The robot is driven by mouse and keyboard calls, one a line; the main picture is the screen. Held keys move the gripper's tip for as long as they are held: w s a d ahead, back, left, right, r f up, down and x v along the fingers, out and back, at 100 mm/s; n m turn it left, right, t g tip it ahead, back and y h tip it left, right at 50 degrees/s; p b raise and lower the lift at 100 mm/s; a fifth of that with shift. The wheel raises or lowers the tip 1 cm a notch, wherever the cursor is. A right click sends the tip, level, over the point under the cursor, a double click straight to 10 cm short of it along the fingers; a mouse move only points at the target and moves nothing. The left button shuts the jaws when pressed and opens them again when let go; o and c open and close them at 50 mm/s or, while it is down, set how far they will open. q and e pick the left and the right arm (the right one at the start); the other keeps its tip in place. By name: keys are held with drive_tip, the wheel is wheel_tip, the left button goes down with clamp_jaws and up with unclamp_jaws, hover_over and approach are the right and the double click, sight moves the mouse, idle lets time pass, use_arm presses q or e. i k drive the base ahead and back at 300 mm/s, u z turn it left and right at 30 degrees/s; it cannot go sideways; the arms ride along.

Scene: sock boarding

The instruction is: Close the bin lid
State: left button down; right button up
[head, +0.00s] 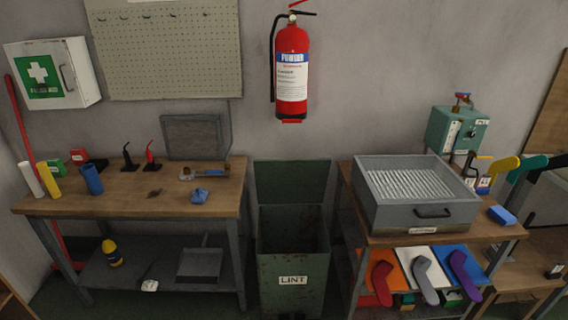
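The green bin (292,298) stands on the floor between the two workbenches and carries a white label reading LINT. Its lid (292,182) is open, standing upright at the back of the bin against the wall. The bin's mouth is uncovered, and its inside looks dark, with no contents I can make out. Neither of my grippers shows in the head view.
The right bench (400,239) bears a grey metal box (415,212) beside a green machine (468,130). Both benches flank the bin closely. A fire extinguisher (291,75) hangs above.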

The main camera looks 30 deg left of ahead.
sight(278, 180)
drive_tip(key=z, duration=0.45)
drive_tip(key=i, duration=0.65)
drive_tip(key=z, duration=0.35)
